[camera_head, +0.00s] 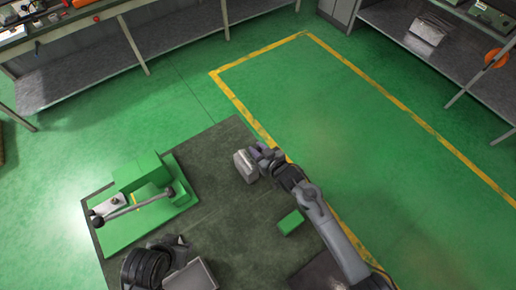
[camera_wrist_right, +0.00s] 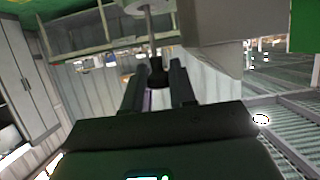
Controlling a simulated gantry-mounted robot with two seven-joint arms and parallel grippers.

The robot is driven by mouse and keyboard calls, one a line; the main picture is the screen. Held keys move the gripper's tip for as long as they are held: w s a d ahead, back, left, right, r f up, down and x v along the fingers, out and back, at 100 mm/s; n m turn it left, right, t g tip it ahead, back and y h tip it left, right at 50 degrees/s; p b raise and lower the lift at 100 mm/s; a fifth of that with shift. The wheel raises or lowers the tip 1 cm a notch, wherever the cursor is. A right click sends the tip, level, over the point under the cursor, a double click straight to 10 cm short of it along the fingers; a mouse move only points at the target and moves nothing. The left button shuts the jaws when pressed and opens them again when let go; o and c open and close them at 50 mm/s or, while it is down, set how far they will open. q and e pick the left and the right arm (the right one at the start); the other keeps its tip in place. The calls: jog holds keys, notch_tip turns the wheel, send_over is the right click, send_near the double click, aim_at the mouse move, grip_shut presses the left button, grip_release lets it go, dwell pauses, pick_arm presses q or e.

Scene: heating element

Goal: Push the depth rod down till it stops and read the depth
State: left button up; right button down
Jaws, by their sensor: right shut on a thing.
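My right gripper (camera_head: 262,155) is at the upper right part of the dark table, close beside a grey block (camera_head: 245,166). In the right wrist view its two dark fingers (camera_wrist_right: 158,78) are close together around a dark piece. A thin pale rod (camera_wrist_right: 150,35) runs up from between the fingertips to a round grey disc (camera_wrist_right: 137,8). I take this rod to be the depth rod. The fingers hide its lower part, and I cannot read any depth.
A green press with a long lever (camera_head: 140,197) stands at the table's left. A green block (camera_head: 290,222) lies right of centre. The table's middle (camera_head: 215,195) is clear.

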notch_tip(320, 180, down, 3)
jog(key=shift+r+b, duration=0.15)
jog(key=shift+b, duration=0.4)
pick_arm(q)
jog(key=shift+d+f, duration=0.2)
jog(key=shift+f, duration=0.65)
pick_arm(e)
jog(key=shift+s+d, duration=0.1)
jog(key=c, duration=0.9)
grip_release()
jog(key=shift+c, duration=0.2)
pick_arm(q)
jog(key=shift+w, duration=0.1)
pick_arm(e)
jog(key=shift+r, duration=0.1)
jog(key=shift+r, duration=0.1)
pick_arm(q)
jog(key=shift+a+r, duration=0.1)
jog(key=shift+r, duration=0.05)
pick_arm(e)
jog(key=shift+r, duration=0.15)
